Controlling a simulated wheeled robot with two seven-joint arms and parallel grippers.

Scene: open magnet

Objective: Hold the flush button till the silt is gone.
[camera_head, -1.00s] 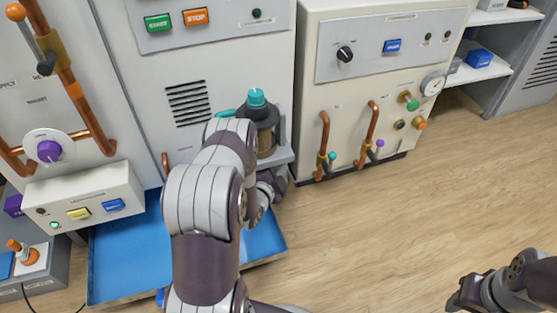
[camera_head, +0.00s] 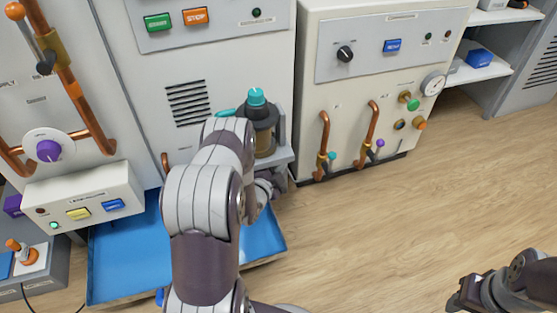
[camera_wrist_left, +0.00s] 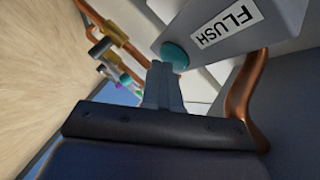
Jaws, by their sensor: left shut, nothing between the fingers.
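The teal flush button (camera_wrist_left: 174,56) shows in the left wrist view, on a grey housing beside a white FLUSH label (camera_wrist_left: 226,22). My left gripper (camera_wrist_left: 160,70) is shut and empty, its fingertips right at the button; I cannot tell whether they press it. In the head view my left arm hides the button and fingertips. A filter (camera_head: 262,122) with a teal top and brownish bowl stands behind the arm; silt inside cannot be made out. My right gripper (camera_head: 462,300) is at the lower right, away from the panels; its jaws are unclear.
A blue tray (camera_head: 115,265) lies on the floor below my left arm. A control box (camera_head: 85,195) with yellow and blue buttons is at left. A cabinet (camera_head: 320,100) with copper pipes and a gauge stands right of the filter. The wooden floor at right is clear.

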